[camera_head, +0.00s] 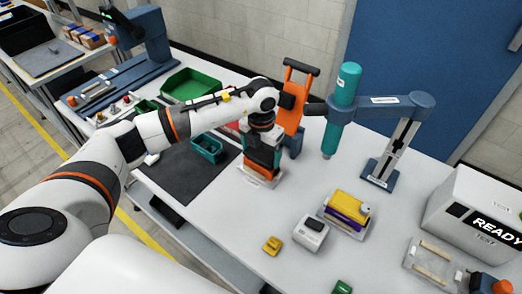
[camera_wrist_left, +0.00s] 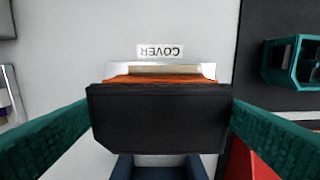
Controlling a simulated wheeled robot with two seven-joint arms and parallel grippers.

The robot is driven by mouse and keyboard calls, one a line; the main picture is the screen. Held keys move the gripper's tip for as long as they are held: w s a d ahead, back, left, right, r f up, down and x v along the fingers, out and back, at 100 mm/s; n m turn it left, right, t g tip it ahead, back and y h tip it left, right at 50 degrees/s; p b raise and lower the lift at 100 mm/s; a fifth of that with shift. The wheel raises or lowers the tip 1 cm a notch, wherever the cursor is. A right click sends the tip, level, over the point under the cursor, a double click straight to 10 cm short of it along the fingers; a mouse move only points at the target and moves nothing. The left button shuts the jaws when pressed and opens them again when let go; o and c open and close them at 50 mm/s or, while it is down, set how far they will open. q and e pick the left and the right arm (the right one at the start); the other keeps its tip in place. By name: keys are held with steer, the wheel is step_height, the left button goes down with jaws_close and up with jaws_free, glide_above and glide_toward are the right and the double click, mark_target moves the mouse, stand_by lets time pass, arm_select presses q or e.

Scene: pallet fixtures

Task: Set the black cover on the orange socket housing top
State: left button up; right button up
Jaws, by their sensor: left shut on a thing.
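My left gripper (camera_head: 262,147) reaches down over the fixture in the middle of the table. Its teal fingers are shut on the black cover (camera_wrist_left: 160,118), which sits between them in the left wrist view. In the head view the cover (camera_head: 262,156) is partly hidden by the fingers and shows just above the orange socket housing (camera_head: 257,170). In the left wrist view an orange strip of the housing (camera_wrist_left: 160,80) shows past the cover's edge; most of the housing is hidden. I cannot tell whether cover and housing touch. My right gripper is not in view.
A plate labelled COVER (camera_wrist_left: 160,52) lies beside the housing. An orange upright with a black handle (camera_head: 295,100) and a teal cylinder on a blue arm (camera_head: 345,85) stand close behind. A teal bin (camera_head: 207,148) is left; a yellow-purple part (camera_head: 347,207) and grey block (camera_head: 311,232) are right.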

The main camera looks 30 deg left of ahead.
mark_target(261, 154)
arm_select(q)
steer(key=shift+f+b, duration=0.35)
steer(key=shift+f, duration=0.1)
stand_by(0.4)
steer(key=o, duration=0.7)
step_height(261, 154, up, 12)
steer(key=b, duration=0.2)
steer(key=shift+b, duration=0.3)
